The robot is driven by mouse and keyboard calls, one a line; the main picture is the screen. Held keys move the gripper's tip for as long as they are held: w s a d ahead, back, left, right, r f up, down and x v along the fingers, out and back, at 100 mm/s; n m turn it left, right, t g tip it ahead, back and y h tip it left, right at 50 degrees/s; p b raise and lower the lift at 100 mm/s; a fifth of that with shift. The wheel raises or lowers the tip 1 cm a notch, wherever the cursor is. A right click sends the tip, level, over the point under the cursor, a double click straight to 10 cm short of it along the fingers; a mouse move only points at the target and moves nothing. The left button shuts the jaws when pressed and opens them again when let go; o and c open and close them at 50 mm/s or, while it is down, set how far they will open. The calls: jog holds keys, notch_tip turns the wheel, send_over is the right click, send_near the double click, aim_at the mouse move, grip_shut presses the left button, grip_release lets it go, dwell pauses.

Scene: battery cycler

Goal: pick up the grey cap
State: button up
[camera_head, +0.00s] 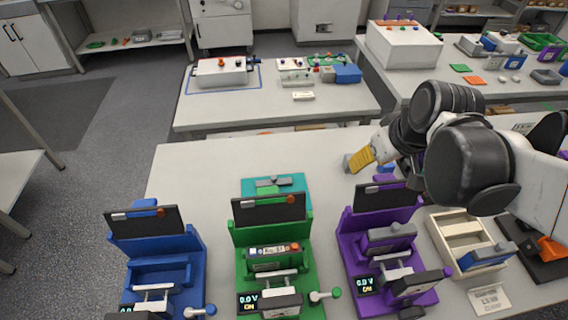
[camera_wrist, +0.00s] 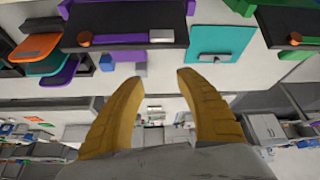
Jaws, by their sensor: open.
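I cannot tell for certain which grey piece is the grey cap. A grey block (camera_head: 390,236) sits in the purple cycler (camera_head: 350,233). My gripper (camera_head: 358,160) has yellow fingers and is above the bench's far right part. In the wrist view my gripper (camera_wrist: 157,78) is open, with nothing between its fingertips.
A blue cycler (camera_head: 190,245) and a green cycler (camera_head: 300,240) stand on the white bench (camera_head: 195,165) left of the purple one. A beige tray (camera_head: 445,222) is at right. Another table (camera_head: 225,113) stands behind. The bench's far left part is clear.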

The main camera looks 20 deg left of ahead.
jog(key=w+a+f+n+g+p, duration=0.1)
jog(key=w+a+f+n, duration=0.15)
jog(key=a, duration=0.65)
jog(key=n+g+y+p, duration=0.1)
jog(key=n+g, duration=0.1)
jog(key=n, duration=0.2)
send_near(274, 177)
jog(key=b+x, duration=0.1)
jog(key=x, duration=0.3)
jog(key=shift+w+a+f, duration=0.15)
jog(key=shift+a+f, duration=0.05)
jog(key=shift+f, duration=0.1)
jog(key=b+x, duration=0.2)
jog(key=x, duration=0.3)
jog(key=shift+a+f, duration=0.1)
jog(key=shift+f, duration=0.25)
jog(key=shift+r, duration=0.1)
grip_shut()
